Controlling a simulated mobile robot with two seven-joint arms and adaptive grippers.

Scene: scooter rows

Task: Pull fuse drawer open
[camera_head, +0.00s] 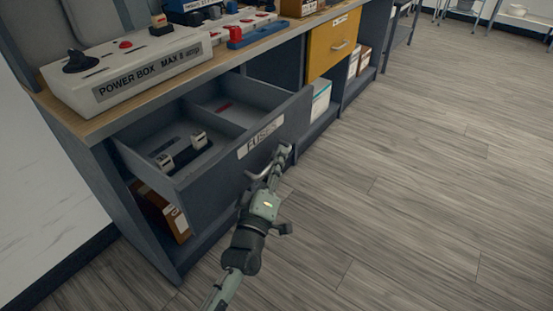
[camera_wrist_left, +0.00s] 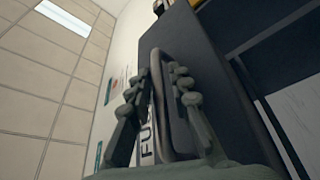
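The grey fuse drawer (camera_head: 222,172) stands well out of the bench in the head view, its inside showing. Its front carries a white label reading FUSES (camera_head: 260,138), partly covered by my gripper. My left gripper (camera_head: 274,158) is at the drawer front. In the left wrist view, the drawer's bar handle (camera_wrist_left: 158,92) runs between the two fingers of the left gripper (camera_wrist_left: 160,82). The fingers are apart, one on each side of the handle, with a narrow gap visible. My right gripper is in neither view.
A white power box (camera_head: 128,72) stands on the wooden bench top above. A yellow drawer (camera_head: 333,44) is further along. The wooden floor (camera_head: 400,190) at right is clear.

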